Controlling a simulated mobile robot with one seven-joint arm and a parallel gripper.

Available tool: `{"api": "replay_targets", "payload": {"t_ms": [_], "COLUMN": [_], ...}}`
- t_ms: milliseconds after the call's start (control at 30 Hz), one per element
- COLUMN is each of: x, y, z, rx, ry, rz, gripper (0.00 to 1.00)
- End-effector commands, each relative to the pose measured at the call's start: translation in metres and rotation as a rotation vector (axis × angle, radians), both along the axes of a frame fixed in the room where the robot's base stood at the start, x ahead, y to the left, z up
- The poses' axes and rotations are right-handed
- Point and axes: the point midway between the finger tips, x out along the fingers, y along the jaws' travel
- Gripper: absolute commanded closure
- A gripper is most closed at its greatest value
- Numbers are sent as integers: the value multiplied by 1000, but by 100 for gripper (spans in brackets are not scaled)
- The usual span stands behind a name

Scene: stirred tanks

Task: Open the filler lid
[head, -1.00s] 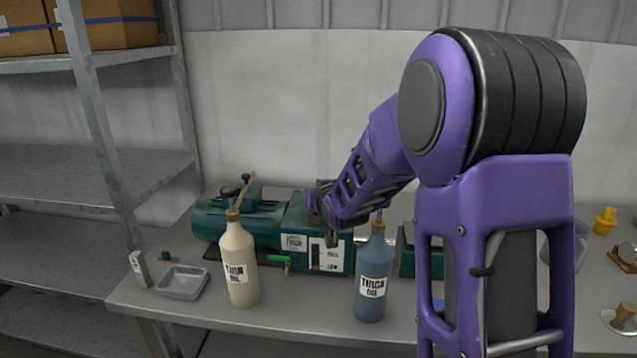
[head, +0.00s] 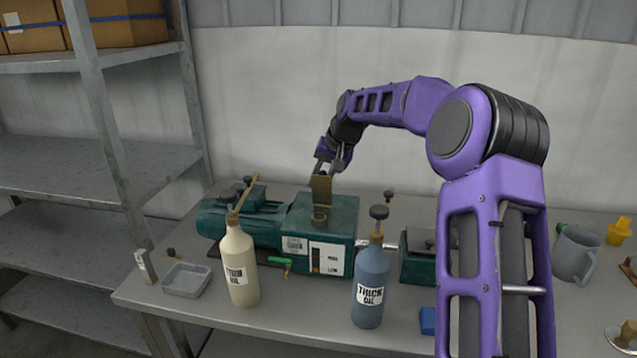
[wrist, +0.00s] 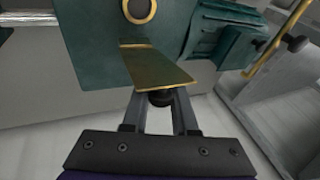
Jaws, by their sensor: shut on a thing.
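The filler lid (head: 321,189) is a brass plate standing raised at the back of the filler opening (head: 319,216) on the green pump housing (head: 340,215). In the wrist view the lid (wrist: 158,68) tilts away from the brass-rimmed opening (wrist: 138,8), which is uncovered. My gripper (head: 327,168) is above and behind the opening at the lid's upper edge. In the wrist view my gripper (wrist: 160,100) is shut on the dark round knob (wrist: 161,98) at the lid's free end. The knob is partly hidden behind the lid.
A cream THIN OIL bottle (head: 239,265) and a blue THICK OIL bottle (head: 371,285) stand in front of the pump. A grey tray (head: 187,281) lies at the left, a grey jug (head: 573,254) at the right. A metal shelf (head: 95,165) stands at the left.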

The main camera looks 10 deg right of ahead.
Motion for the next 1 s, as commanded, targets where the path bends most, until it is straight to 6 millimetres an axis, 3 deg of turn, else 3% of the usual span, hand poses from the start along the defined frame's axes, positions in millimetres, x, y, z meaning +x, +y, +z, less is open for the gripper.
{"api": "replay_targets", "payload": {"t_ms": [433, 1000], "x": [12, 15], "y": [-3, -4], "z": [-6, -8], "rx": [66, 90], "ry": [205, 286], "rz": [3, 3], "gripper": [100, 100]}}
